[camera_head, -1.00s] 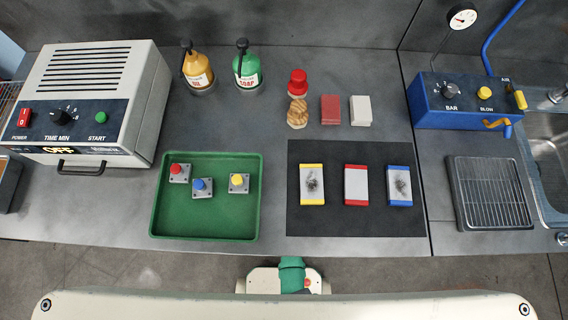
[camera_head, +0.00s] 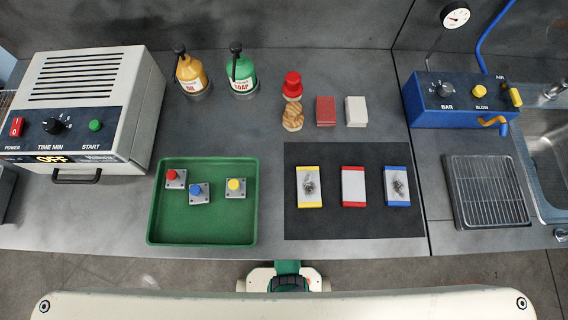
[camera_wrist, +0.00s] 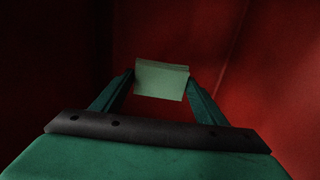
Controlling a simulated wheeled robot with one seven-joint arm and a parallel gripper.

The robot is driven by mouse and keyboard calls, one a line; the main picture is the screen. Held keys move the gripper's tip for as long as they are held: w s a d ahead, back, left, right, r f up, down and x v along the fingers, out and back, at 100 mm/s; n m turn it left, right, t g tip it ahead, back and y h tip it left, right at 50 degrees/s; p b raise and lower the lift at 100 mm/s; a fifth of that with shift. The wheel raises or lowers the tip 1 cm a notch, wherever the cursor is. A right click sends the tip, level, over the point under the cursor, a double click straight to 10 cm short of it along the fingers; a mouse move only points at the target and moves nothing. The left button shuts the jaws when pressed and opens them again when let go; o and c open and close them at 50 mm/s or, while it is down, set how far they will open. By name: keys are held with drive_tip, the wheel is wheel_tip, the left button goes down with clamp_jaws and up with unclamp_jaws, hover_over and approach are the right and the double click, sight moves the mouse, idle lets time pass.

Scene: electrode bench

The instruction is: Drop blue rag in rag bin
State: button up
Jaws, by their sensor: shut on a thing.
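My gripper (camera_wrist: 160,76) shows in the wrist view with its two green fingers closed on a small pale green, cloth-like piece (camera_wrist: 162,82). The piece hangs between the fingertips and looks pale green, not blue, in this dim light. Dark red walls (camera_wrist: 235,60) surround the gripper on the sides and behind the piece. They may be the inside of a bin, but no rim or label shows. In the head view the gripper and the held piece are hidden, and no rag bin or blue rag can be seen.
The bench holds a heater box (camera_head: 85,105), two pump bottles (camera_head: 192,75), a green tray (camera_head: 205,230) with buttoned blocks, a dark mat (camera_head: 330,225) with three coloured pads, a blue air unit (camera_head: 465,105), a wire rack (camera_head: 487,190) and a sink (camera_head: 550,170).

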drive_tip(key=shift+f, duration=0.35)
drive_tip(key=shift+w+f, duration=0.1)
drive_tip(key=shift+f, duration=0.5)
drive_tip(key=o, duration=1.1)
drive_tip(key=shift+r, duration=0.15)
wheel_tip(320, 180, up, 13)
idle(0.3)
